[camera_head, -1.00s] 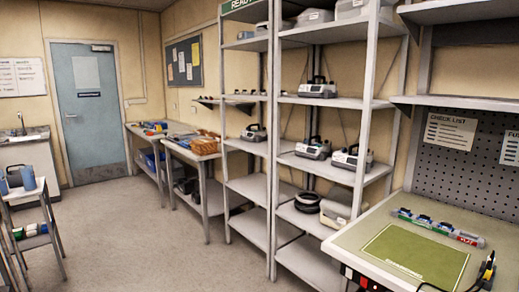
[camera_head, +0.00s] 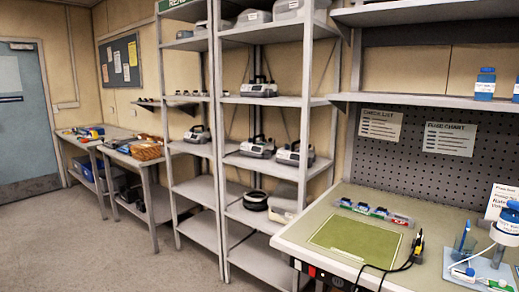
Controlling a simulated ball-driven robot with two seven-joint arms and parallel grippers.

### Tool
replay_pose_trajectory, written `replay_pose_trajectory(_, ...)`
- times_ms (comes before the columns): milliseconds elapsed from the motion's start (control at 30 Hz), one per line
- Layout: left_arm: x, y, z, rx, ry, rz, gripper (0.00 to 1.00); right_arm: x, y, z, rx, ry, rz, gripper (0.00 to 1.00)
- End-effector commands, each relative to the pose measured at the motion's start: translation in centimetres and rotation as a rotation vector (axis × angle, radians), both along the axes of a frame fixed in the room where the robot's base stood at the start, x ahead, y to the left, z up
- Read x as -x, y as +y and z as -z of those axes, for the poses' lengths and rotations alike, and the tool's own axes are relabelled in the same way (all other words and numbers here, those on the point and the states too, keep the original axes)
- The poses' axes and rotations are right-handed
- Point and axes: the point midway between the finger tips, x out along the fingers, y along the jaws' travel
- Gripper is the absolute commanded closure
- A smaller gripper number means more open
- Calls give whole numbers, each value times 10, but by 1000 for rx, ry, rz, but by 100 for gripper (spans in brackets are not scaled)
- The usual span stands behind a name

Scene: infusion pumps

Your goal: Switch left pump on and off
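Several grey infusion pumps with dark handles stand on the metal shelving. Two pumps sit side by side on one middle shelf: a left one (camera_head: 257,147) and a right one (camera_head: 293,154). Another pump (camera_head: 259,88) is on the shelf above them. A further pump (camera_head: 197,134) stands on the shelving unit to the left. I cannot tell which of them is the left pump of the task. Their switches are too small to make out. Neither of my grippers is in view.
A workbench with a green mat (camera_head: 355,238) stands at the right. Cables with a dark and yellow tool (camera_head: 417,246) lie at its edge. A blue-capped bottle (camera_head: 509,219) is at far right. The floor (camera_head: 90,250) at left is clear.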

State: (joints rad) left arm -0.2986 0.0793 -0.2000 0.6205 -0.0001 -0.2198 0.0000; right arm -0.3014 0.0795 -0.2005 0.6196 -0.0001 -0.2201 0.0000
Motion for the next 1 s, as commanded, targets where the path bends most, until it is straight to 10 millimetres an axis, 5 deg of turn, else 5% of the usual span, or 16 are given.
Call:
replay_pose_trajectory(67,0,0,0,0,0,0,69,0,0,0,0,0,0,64)
replay_pose_trajectory(200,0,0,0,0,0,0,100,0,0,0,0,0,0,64)
replay_pose_trajectory(1000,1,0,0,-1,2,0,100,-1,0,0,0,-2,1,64)
